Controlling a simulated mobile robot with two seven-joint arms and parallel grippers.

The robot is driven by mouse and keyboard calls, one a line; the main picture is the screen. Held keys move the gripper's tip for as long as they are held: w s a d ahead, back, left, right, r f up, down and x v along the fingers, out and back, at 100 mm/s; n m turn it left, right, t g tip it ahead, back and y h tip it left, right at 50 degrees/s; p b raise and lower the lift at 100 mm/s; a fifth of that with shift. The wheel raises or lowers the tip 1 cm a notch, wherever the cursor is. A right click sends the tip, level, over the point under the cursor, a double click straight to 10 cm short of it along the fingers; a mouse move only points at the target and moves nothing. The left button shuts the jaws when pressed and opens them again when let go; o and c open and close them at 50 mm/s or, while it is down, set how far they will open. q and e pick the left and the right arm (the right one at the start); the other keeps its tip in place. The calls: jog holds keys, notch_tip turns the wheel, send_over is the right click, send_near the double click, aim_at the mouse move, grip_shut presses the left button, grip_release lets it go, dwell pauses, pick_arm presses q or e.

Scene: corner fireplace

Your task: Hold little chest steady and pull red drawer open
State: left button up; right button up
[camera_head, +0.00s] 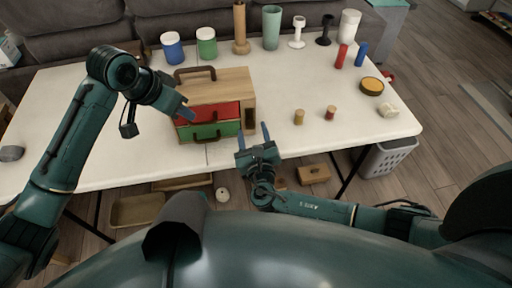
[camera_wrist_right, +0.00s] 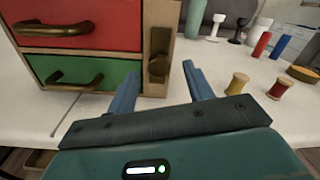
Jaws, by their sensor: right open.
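The little wooden chest (camera_head: 234,83) stands on the white table, with a dark handle on top. Its red drawer (camera_head: 225,110) is above its green drawer (camera_head: 222,131); both look closed and have curved brass handles. The red drawer also shows at the upper left of the right wrist view (camera_wrist_right: 110,16). My left gripper (camera_head: 187,113) is at the chest's left front side, by the red drawer; I cannot tell whether it touches, nor its opening. My right gripper (camera_head: 252,133) is open and empty, in front of the chest's right end; its fingers show in the wrist view (camera_wrist_right: 162,88).
Two spools (camera_head: 299,117) (camera_head: 330,113) stand right of the chest. Blue (camera_head: 172,49) and green (camera_head: 206,43) jars, a wooden holder (camera_head: 240,30) and cups line the back edge. A grey basket (camera_head: 388,158) is on the floor. The table's front right is clear.

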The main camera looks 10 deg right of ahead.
jog(key=shift+w, duration=0.9)
jog(key=shift+d, duration=0.1)
grip_shut()
pick_arm(q)
jog(key=shift+c, duration=0.5)
